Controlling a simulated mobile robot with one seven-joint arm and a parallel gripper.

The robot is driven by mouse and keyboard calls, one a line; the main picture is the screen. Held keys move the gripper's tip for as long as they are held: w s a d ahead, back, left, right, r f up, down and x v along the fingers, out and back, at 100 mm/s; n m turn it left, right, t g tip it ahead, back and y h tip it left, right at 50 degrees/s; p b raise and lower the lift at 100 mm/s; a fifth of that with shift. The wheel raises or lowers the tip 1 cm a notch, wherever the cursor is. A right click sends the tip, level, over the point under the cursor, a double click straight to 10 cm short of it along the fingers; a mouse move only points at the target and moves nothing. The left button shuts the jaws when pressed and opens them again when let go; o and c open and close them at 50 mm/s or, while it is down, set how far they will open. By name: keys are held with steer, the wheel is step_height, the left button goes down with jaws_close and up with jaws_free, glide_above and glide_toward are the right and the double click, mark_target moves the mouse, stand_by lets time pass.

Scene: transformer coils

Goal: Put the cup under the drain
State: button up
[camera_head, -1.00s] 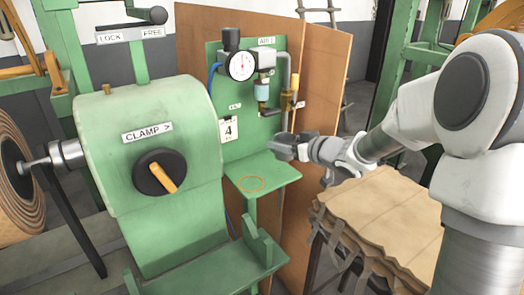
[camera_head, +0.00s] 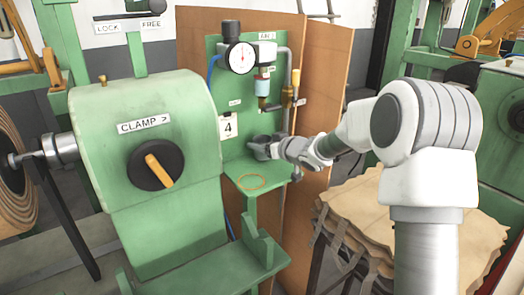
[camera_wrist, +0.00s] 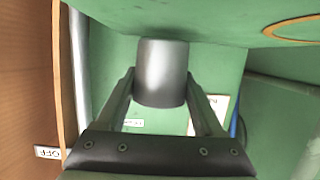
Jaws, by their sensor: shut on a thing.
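My gripper (camera_head: 264,149) is shut on a small grey metal cup (camera_wrist: 162,70). In the wrist view the cup sits between the two fingers (camera_wrist: 160,82). In the head view the cup is small and partly hidden by my gripper, above the back of the green shelf (camera_head: 276,176). I cannot tell whether it touches the shelf. The drain (camera_head: 263,103) is the brass end below the clear bowl (camera_head: 262,88) on the air unit. The cup is below it. An orange ring (camera_head: 252,182) is marked on the shelf, in front of the cup.
A pressure gauge (camera_head: 241,57) and a grey pipe (camera_head: 286,118) with a yellow-handled valve (camera_head: 296,78) are on the green panel. A green clamp housing (camera_head: 145,130) stands to the left. Brown sheets (camera_head: 355,200) are stacked at the right.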

steer(key=shift+w+a+f, duration=0.1)
steer(key=shift+w+f, duration=0.05)
steer(key=shift+f, duration=0.25)
steer(key=shift+r, duration=0.15)
steer(key=shift+f, duration=0.2)
steer(key=o, duration=1.3)
steer(key=shift+o, duration=0.2)
steer(key=shift+r, duration=0.1)
